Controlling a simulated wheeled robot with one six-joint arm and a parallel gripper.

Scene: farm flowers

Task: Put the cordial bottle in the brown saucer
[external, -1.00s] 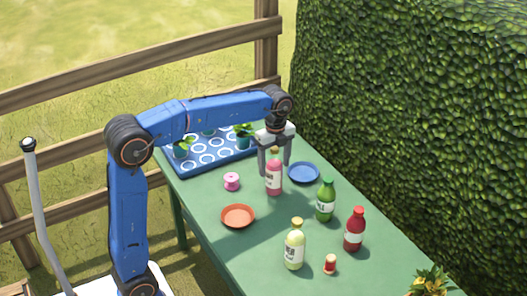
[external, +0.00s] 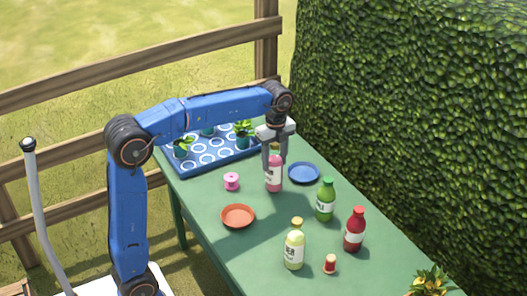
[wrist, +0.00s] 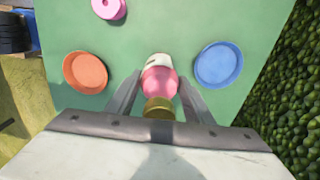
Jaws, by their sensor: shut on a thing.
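The cordial bottle appears to be the pink one with a white label and gold cap (external: 273,181); it also shows in the wrist view (wrist: 159,82). My gripper (external: 275,160) is shut on its upper part, with one finger on each side. The bottle is upright, at or just above the table; I cannot tell the gap exactly. The brown saucer, a round orange-brown dish (external: 238,216), is empty and lies to the front left of the bottle; in the wrist view it is at the left (wrist: 85,72).
An empty blue saucer (external: 304,173) lies close to the bottle's right. A pink spool (external: 231,181) lies to its left. Green (external: 325,200), red (external: 354,230) and pale yellow (external: 294,245) bottles and a small red-capped jar (external: 330,264) stand nearer. A blue tray (external: 212,152) holds potted plants behind.

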